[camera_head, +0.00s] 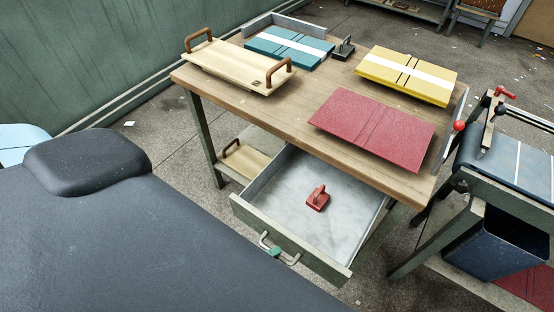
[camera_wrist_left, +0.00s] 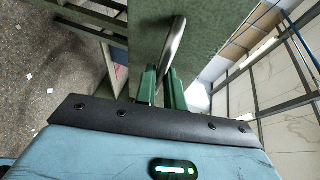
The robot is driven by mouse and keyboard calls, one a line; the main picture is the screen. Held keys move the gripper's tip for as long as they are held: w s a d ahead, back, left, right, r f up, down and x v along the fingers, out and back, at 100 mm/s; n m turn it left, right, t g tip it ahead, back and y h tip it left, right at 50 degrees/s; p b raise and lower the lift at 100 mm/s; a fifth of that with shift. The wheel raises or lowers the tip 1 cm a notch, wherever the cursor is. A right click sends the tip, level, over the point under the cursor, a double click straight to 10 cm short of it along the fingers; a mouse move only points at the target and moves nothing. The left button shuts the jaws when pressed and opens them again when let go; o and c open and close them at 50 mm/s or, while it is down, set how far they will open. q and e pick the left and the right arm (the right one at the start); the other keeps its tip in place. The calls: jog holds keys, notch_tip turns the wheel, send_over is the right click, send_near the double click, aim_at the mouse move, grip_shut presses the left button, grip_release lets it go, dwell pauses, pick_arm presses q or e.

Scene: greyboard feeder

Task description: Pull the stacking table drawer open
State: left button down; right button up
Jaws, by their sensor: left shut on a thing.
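The stacking table (camera_head: 215,95) has a wooden top and green legs. Its drawer (camera_head: 285,190) stands well open, showing a pale grey inside with a small red handled block (camera_head: 318,200) in it. The drawer front bears a curved metal handle (camera_head: 291,262). My left gripper (camera_head: 275,251) is at this handle; only its green fingertips show in the head view. In the left wrist view the green fingers (camera_wrist_left: 161,88) are shut on the metal handle (camera_wrist_left: 175,42) against the green drawer front (camera_wrist_left: 150,25). My right gripper is in neither view.
On the tabletop lie a pale board with brown handles (camera_head: 235,68), teal boards (camera_head: 285,50), yellow boards (camera_head: 405,78) and a red board (camera_head: 372,130). A side bench with a dark bin (camera_head: 490,245) stands at the right. Floor shows left of the table.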

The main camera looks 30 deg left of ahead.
pick_arm(q)
jog(key=shift+s, duration=0.25)
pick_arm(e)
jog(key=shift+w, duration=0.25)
pick_arm(q)
jog(key=c, duration=1.5)
grip_release()
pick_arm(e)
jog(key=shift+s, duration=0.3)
pick_arm(q)
jog(key=b+v, duration=0.1)
jog(key=v, duration=0.7)
jog(key=shift+w+r, duration=0.1)
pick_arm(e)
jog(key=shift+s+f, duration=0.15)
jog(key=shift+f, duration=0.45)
